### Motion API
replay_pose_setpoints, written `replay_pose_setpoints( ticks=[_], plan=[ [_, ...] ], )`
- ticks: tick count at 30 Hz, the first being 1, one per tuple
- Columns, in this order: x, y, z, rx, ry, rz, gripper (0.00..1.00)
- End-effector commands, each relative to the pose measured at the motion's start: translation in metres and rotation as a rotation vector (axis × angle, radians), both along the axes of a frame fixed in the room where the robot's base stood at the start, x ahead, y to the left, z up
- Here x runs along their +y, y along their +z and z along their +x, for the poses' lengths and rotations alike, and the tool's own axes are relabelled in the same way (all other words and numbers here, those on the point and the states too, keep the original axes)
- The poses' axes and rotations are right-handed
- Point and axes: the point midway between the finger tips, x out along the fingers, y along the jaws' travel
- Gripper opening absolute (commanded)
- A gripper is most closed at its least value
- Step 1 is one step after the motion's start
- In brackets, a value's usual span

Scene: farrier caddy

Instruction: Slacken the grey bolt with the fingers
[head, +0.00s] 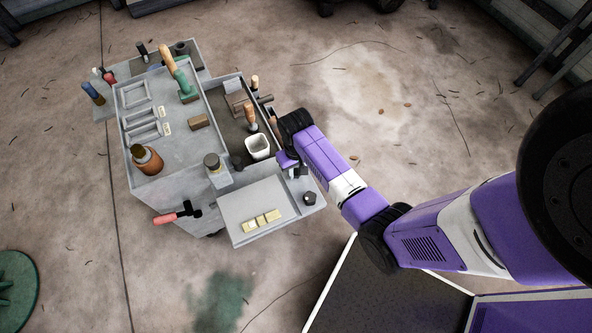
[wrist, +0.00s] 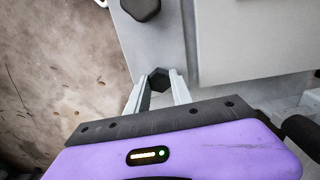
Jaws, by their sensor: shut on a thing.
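A dark grey hexagonal bolt (wrist: 159,80) sits on the caddy's grey surface, between my fingertips in the wrist view. My gripper (wrist: 158,86) is shut on it, one pale finger on each side. In the head view my gripper (head: 291,167) is at the right side of the caddy (head: 170,183), and I cannot make out the gripped bolt behind it. A second dark hexagonal head (head: 309,198) stands on the caddy's near right corner; a dark hexagonal head (wrist: 141,9) also shows at the top of the wrist view, clear of my fingers.
A white cup (head: 258,147) and wooden-handled tools stand just left of my gripper. A raised light panel (head: 248,203) with pale yellow blocks lies nearer. A red-handled hammer (head: 177,215) is at the caddy's front. The floor right of the caddy is open.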

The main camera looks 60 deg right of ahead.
Motion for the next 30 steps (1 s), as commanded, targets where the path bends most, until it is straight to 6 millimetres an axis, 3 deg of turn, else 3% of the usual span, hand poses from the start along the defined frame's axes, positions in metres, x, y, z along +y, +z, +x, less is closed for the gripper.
replay_pose_setpoints(
  ticks=[12,25,30],
  plan=[
    [0.0001,0.0012,0.0003,0.0,0.453,0.0,0.0],
    [0.0002,-0.0003,-0.0002,0.001,0.517,0.0,0.0],
    [0.0005,0.0009,-0.0003,0.0,0.695,0.0,0.0]
  ],
)
